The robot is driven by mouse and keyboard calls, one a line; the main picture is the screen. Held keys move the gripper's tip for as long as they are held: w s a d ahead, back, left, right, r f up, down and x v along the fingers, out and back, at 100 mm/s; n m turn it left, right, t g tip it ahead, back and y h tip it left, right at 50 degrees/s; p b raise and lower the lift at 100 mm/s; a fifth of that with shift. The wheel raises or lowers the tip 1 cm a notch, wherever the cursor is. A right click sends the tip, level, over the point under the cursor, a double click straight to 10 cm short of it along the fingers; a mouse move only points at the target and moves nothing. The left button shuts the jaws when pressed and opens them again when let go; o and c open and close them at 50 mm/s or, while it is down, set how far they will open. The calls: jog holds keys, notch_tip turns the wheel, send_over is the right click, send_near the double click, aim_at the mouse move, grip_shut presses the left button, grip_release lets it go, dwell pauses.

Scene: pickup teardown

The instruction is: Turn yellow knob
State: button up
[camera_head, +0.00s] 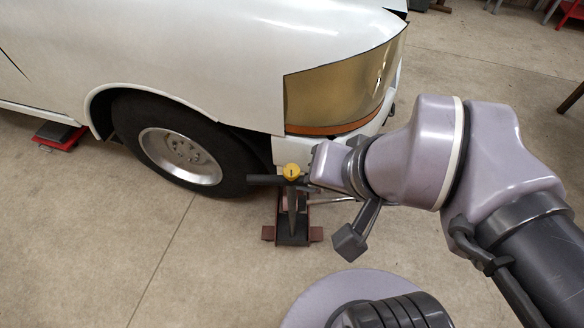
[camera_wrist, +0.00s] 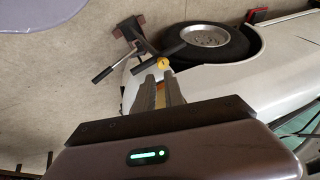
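The yellow knob (camera_head: 291,172) is small and round with a dark mark on its face. It sits on top of the jack (camera_head: 292,222) beside the truck's front bumper. In the wrist view the knob (camera_wrist: 164,64) shows just beyond my fingertips. My gripper (camera_head: 308,177) is to the right of the knob, its fingers partly hidden by my wrist. In the wrist view my gripper (camera_wrist: 161,78) has its two fingers apart with a narrow gap between them. The fingers point at the knob and do not appear closed around it.
The white truck (camera_head: 200,50) stands behind the jack, its front wheel (camera_head: 180,150) to the left and its headlight (camera_head: 335,95) above. A dark bar (camera_head: 264,179) sticks out left of the knob. A red jack (camera_head: 60,137) lies further left. The front-left floor is clear.

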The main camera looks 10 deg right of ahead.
jog(key=o, duration=0.7)
jog(key=w, duration=0.2)
jog(key=w+r+n+g+p, duration=0.1)
jog(key=w, duration=0.1)
jog(key=w+r+g, duration=0.1)
jog(key=w, duration=0.1)
jog(key=shift+a+r+n+h, duration=0.15)
jog(key=shift+a+n+h, duration=0.15)
jog(key=shift+o, duration=1)
jog(key=shift+n+g, duration=0.4)
jog(key=shift+g, duration=0.4)
jog(key=w, duration=0.3)
jog(key=w+p, duration=0.1)
jog(key=w, duration=0.1)
jog(key=shift+a+f, duration=0.3)
jog(key=shift+f, duration=0.05)
jog(key=n+g+h, duration=0.1)
jog(key=g, duration=0.1)
send_over(291, 170)
notch_tip(291, 170, down, 3)
notch_tip(291, 170, down, 17)
jog(key=b, duration=0.7)
jog(key=shift+r, duration=0.15)
jog(key=shift+f, duration=0.5)
jog(key=shift+c, duration=0.4)
jog(key=shift+n, duration=0.3)
grip_shut()
